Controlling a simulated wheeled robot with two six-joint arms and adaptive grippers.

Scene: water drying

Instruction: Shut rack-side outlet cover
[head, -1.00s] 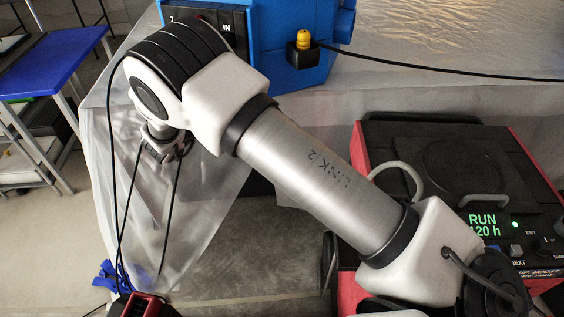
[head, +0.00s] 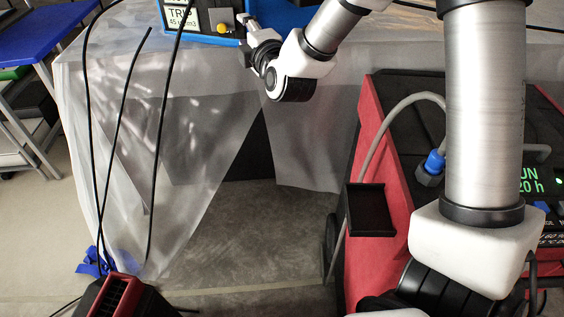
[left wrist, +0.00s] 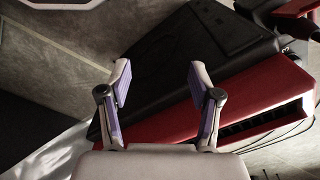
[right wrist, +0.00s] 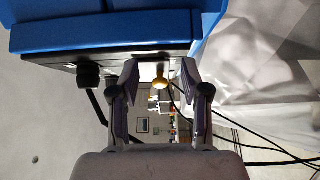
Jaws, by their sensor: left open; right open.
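A blue box (head: 272,14) with a white label stands on the sheet-covered table at the top of the head view. My right gripper (head: 246,30) is at the box front, just right of that knob. In the right wrist view its fingers (right wrist: 157,80) are open, with a yellow knob (right wrist: 160,83) seen between them; contact is unclear. I cannot tell which part is the outlet cover, or whether it stands open. My left gripper (left wrist: 158,80) is open and empty, over a red and black machine (left wrist: 250,105).
A red machine (head: 368,130) with a grey hose, blue connector (head: 432,165) and black side piece (head: 370,210) stands at right. A blue-topped rack (head: 50,30) is at upper left. Translucent sheeting (head: 130,170) and black cables hang at left. Bare floor (head: 265,225) shows between.

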